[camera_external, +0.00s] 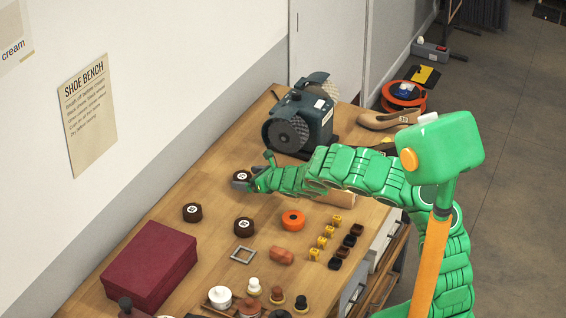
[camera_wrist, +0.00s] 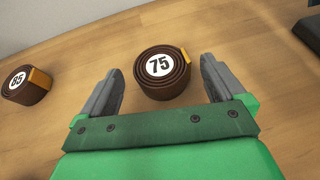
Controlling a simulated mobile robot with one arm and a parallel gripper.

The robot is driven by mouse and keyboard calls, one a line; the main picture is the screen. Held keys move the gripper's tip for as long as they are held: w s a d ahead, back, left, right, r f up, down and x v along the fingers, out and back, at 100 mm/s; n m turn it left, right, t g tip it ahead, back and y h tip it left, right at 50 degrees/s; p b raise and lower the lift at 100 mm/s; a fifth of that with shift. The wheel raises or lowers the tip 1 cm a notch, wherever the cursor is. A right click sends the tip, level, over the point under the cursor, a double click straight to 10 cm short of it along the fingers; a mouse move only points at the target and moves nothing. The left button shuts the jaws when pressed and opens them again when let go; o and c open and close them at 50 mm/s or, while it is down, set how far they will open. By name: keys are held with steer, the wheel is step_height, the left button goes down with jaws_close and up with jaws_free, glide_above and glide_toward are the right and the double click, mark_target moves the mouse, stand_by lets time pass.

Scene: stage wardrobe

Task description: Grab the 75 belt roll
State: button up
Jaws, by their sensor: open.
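The 75 belt roll (camera_wrist: 162,72) is a brown coiled belt with a white disc marked 75 and an orange-tan end strip. It lies on the wooden bench, and in the external view the roll (camera_external: 242,177) is at the tip of my arm. My gripper (camera_wrist: 163,75) is open, with one grey finger to the left of the roll and one to the right. The roll sits between and slightly beyond the fingertips, with bare wood showing on both sides. I cannot tell the gripper's height above the bench.
An 85 belt roll (camera_wrist: 27,84) lies to the left in the wrist view. A grinder (camera_external: 303,118) stands behind the 75 roll.

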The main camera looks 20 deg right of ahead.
steer(key=shift+x, duration=1.4)
steer(key=c, duration=1.1)
